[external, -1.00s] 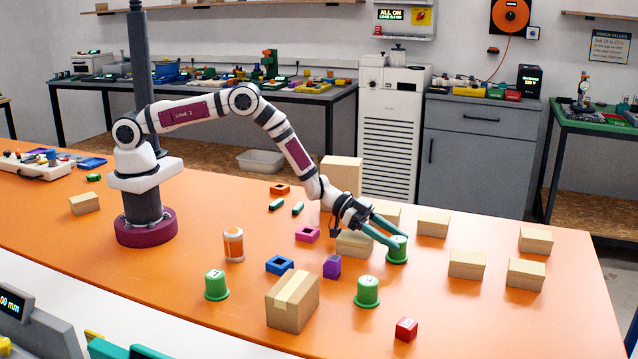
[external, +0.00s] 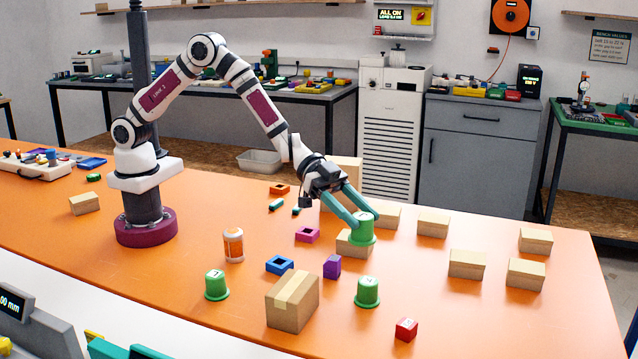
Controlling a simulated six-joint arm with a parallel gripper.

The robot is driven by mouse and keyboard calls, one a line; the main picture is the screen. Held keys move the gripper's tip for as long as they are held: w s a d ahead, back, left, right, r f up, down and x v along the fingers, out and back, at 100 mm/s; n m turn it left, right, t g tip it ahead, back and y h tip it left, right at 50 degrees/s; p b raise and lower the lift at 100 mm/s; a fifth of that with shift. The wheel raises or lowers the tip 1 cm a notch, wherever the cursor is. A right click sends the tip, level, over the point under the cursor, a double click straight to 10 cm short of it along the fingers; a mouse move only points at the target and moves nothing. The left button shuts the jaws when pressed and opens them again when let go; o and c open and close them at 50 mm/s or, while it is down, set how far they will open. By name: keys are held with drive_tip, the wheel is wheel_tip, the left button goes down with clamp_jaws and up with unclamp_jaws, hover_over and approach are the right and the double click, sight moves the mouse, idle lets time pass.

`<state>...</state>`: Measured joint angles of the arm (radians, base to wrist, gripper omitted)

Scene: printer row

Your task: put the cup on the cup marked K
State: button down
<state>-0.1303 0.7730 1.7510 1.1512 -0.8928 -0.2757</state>
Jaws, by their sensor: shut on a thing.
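My gripper (external: 362,214), with its teal fingers, is shut on a green cup (external: 362,231). It holds this cup upside down, above the table and in front of a cardboard box. A second green cup (external: 367,292) stands upside down on the orange table, to the right of the large taped box. A third green cup (external: 216,285) stands upside down further left. The standing cups have dark marks on top, too small to read for certain, so I cannot tell which is K.
A large taped box (external: 292,301) stands between the two standing cups. A purple block (external: 332,267), a blue square ring (external: 279,265), an orange-white jar (external: 233,245) and a red cube (external: 406,330) are nearby. Several small boxes stand on the right of the orange table (external: 450,320).

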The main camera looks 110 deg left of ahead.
drive_tip(key=s+d+r+m+g+h, duration=0.2)
drive_tip(key=s+d+m+g+h, duration=0.25)
drive_tip(key=d, duration=0.35)
drive_tip(key=m, duration=0.1)
hover_over(366, 276)
drive_tip(key=shift+h, duration=0.35)
wheel_tip(366, 276, down, 7)
drive_tip(key=shift+f, duration=2)
drive_tip(key=shift+f, duration=0.1)
drive_tip(key=shift+c, duration=1.5)
unclamp_jaws()
